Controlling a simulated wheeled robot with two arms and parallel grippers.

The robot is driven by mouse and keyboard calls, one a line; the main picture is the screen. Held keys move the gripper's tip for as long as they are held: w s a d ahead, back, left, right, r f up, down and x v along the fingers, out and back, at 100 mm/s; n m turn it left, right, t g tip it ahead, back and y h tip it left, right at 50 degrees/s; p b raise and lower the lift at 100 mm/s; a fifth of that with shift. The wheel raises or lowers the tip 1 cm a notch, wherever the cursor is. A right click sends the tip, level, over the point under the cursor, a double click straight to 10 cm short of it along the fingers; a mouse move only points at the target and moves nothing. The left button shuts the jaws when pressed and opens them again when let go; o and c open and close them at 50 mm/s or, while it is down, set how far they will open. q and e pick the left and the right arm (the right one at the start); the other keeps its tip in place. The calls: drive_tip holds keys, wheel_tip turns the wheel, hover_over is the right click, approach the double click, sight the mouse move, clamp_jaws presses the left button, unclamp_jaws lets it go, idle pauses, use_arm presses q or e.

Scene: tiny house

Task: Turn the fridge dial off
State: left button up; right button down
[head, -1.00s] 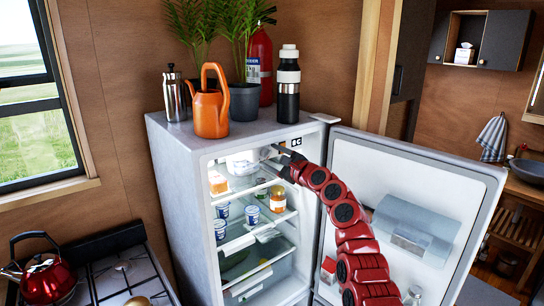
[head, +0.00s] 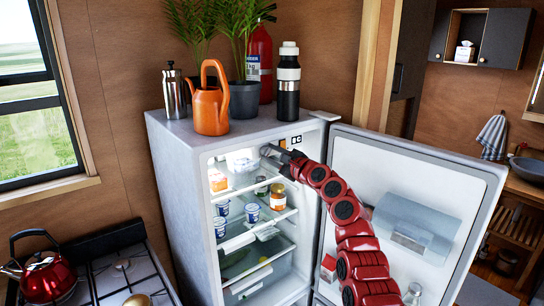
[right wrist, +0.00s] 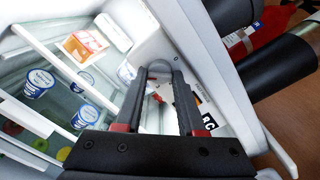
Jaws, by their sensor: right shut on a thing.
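The fridge (head: 178,180) stands open, with its door (head: 440,180) swung to the right. The fridge dial (right wrist: 158,70) is a grey rounded knob at the top of the lit interior, seen in the right wrist view between my fingertips. My right gripper (head: 267,151) reaches in under the fridge's top front edge and is shut on the dial; it also shows in the right wrist view (right wrist: 160,75). The fingers hide part of the dial, and its setting cannot be read. My left gripper is not in view.
Shelves inside hold yogurt cups (head: 252,212), a jar (head: 278,197) and an orange-and-white box (head: 217,181). An orange watering can (head: 211,108), a black bottle (head: 288,85) and plants stand on top. The stove (head: 105,270) with a red kettle (head: 48,277) is at left.

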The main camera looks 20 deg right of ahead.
drive_tip(key=n+b, duration=1.1)
drive_tip(key=b, duration=0.1)
drive_tip(key=shift+f+b, duration=0.2)
drive_tip(key=shift+b, duration=0.15)
drive_tip(key=n+b, duration=0.1)
drive_tip(key=n, duration=0.3)
drive_tip(key=shift+r, duration=0.15)
drive_tip(key=n, duration=0.3)
drive_tip(key=shift+n, duration=0.4)
drive_tip(key=n, duration=0.4)
drive_tip(key=shift+n, duration=0.3)
drive_tip(key=n, duration=1.5)
drive_tip(key=shift+p, duration=0.3)
drive_tip(key=n, duration=0.6)
drive_tip(key=shift+n, duration=0.3)
